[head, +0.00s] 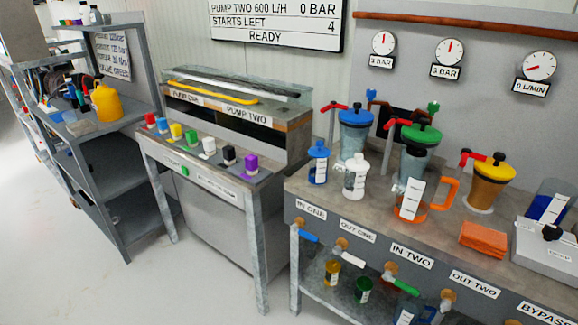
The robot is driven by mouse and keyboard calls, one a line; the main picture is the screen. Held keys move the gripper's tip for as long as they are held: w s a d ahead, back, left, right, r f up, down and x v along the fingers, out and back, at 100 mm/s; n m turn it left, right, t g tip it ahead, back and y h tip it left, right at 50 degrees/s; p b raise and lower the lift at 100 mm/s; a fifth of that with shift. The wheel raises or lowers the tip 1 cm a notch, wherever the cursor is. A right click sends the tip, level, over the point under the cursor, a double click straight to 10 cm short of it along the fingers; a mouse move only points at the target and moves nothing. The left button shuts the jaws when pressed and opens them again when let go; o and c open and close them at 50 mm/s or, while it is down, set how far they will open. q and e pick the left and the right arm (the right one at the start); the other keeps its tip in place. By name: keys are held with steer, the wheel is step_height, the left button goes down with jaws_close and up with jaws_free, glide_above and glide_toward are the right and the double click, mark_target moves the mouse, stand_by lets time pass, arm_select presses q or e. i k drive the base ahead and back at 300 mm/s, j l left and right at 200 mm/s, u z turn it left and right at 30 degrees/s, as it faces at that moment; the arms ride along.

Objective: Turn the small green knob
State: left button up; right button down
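A green block-shaped knob (190,137) stands in a row of coloured ones on the left console (265,186), between the yellow (176,131) and white (208,146) ones. A smaller green piece (184,170) sits on the console's front edge, below the row. A small green handle (433,107) also shows behind the pump bench at the right. I cannot tell which of these the task names. Neither of my grippers is in view.
The pump bench (330,200) holds several coloured-lid vessels, an orange-handled jug (411,198) and orange cloths (483,239). Valves line its front. A shelf rack (115,150) with a yellow jug (106,102) stands left. The floor at lower left is clear.

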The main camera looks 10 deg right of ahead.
mark_target(434, 107)
steer(key=z, duration=1.55)
steer(key=i+j+z, duration=0.35)
steer(key=i, duration=0.25)
